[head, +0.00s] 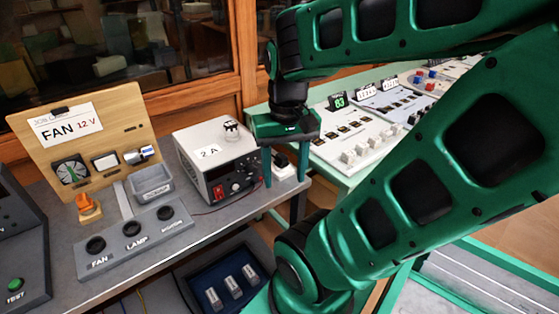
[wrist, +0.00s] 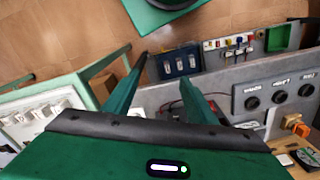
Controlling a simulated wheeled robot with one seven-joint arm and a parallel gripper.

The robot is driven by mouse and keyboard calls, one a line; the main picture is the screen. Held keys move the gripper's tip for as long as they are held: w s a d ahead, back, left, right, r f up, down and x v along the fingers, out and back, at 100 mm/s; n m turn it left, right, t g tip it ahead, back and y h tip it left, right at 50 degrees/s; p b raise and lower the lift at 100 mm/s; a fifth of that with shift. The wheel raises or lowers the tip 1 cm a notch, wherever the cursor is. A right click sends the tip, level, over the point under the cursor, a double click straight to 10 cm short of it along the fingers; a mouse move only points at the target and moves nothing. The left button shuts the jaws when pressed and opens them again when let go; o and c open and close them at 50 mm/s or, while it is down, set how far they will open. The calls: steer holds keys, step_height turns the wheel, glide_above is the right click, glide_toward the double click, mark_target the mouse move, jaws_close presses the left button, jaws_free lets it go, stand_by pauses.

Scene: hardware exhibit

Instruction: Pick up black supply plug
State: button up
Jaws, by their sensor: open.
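My gripper (head: 284,181) is open, its two green fingers pointing down at the right end of the grey bench in the head view. A small black block (head: 280,160), which looks like the black supply plug, sits on a white base (head: 286,173) between or just behind the fingers. I cannot tell its exact depth, or whether the fingers touch it. The gripper body hides part of the area above it. In the wrist view my open fingers (wrist: 164,64) reach forward with nothing clearly held, and the plug is not clearly visible there.
A power supply box (head: 217,162) marked 2 A stands just left of my gripper. A panel (head: 135,238) with FAN and LAMP sockets and a wooden FAN 12 V board (head: 110,135) are further left. A green bench (head: 338,178) with white panels is right. A blue tray (head: 225,280) lies below.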

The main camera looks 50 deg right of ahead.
steer(key=w+d+r+m, duration=0.2)
steer(key=w+d+m, duration=0.3)
steer(key=w+m, duration=0.15)
steer(key=m, duration=0.7)
glide_toward(281, 155)
steer(key=shift+a+f, duration=0.3)
steer(key=shift+f, duration=0.6)
steer(key=shift+s+d+f, duration=0.1)
steer(key=shift+d+f, duration=0.05)
steer(key=shift+f, duration=1.5)
steer(key=shift+s+d+f, duration=0.1)
steer(key=shift+f, duration=1.5)
steer(key=shift+w, duration=0.1)
steer(key=c, duration=1.2)
